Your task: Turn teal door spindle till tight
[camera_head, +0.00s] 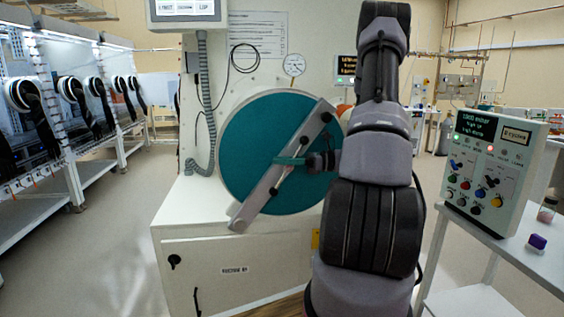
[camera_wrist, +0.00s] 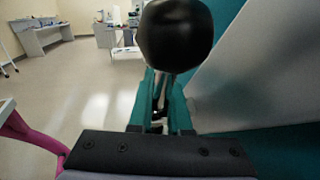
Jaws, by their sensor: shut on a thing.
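The round teal door (camera_head: 240,150) is closed on the white chamber front, with a grey bar (camera_head: 258,205) lying diagonally across it. The spindle handle (camera_head: 287,180) is a thin rod at the middle of the bar, with dark knobs at its ends. My gripper (camera_head: 282,161) reaches in from the right with teal fingers at the spindle. In the wrist view a black ball knob (camera_wrist: 176,36) stands just beyond the fingertips, and my gripper (camera_wrist: 164,88) is shut on the spindle handle. The gripped part is mostly hidden between the fingers.
A control box (camera_head: 492,165) and a small purple block (camera_head: 537,241) stand on the white side table (camera_head: 500,242) at right. A grey hose (camera_head: 203,110) and a dial gauge (camera_head: 294,65) are near the door. Gloveboxes (camera_head: 60,110) line the left, with clear floor between.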

